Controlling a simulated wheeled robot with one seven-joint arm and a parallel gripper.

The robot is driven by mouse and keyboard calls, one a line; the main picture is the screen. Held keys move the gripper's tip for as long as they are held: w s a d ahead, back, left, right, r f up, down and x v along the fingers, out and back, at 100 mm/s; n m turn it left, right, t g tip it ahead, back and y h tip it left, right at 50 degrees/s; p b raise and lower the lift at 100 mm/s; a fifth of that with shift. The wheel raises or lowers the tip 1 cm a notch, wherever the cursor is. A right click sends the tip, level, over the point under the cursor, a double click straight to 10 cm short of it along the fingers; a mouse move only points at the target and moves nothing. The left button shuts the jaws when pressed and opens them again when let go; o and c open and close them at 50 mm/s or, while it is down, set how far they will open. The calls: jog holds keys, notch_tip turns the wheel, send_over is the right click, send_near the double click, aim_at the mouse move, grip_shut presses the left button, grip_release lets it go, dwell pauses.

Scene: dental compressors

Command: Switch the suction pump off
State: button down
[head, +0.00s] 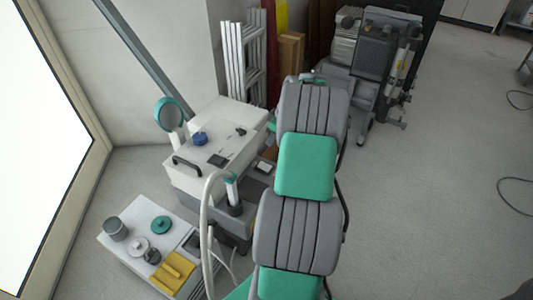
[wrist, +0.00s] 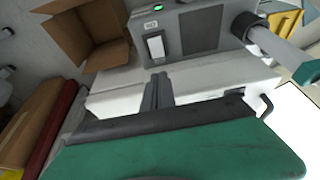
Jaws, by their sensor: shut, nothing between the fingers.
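A grey housing (wrist: 205,32), which appears to be the suction pump, fills the upper middle of the wrist view. Its face carries a white rocker switch (wrist: 156,46), a small label, a dark panel and a lit green lamp (wrist: 157,10). Which way the rocker is tipped is unclear. In the head view the grey housing (head: 259,183) is partly hidden by my arm. My gripper (wrist: 158,78) is shut and empty. Its fingertips are below the switch in the wrist picture, with a visible gap between. The head view does not show the fingers.
A white machine (head: 222,140) with a blue knob stands by the grey housing. An upright cylinder (head: 232,190) with a teal top stands close by. An open cardboard box (wrist: 88,32) lies beside the housing. A low white table (head: 130,232) holds pots and a yellow tray. Right floor is mostly clear.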

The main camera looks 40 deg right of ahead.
aim_at(261, 165)
jog(key=b+x, duration=0.1)
jog(key=x, duration=0.3)
jog(key=b+x, duration=0.2)
jog(key=x, duration=0.3)
jog(key=b+x, duration=0.1)
jog(key=x, duration=0.3)
jog(key=shift+s+d+f, duration=0.1)
jog(key=shift+s+f, duration=0.25)
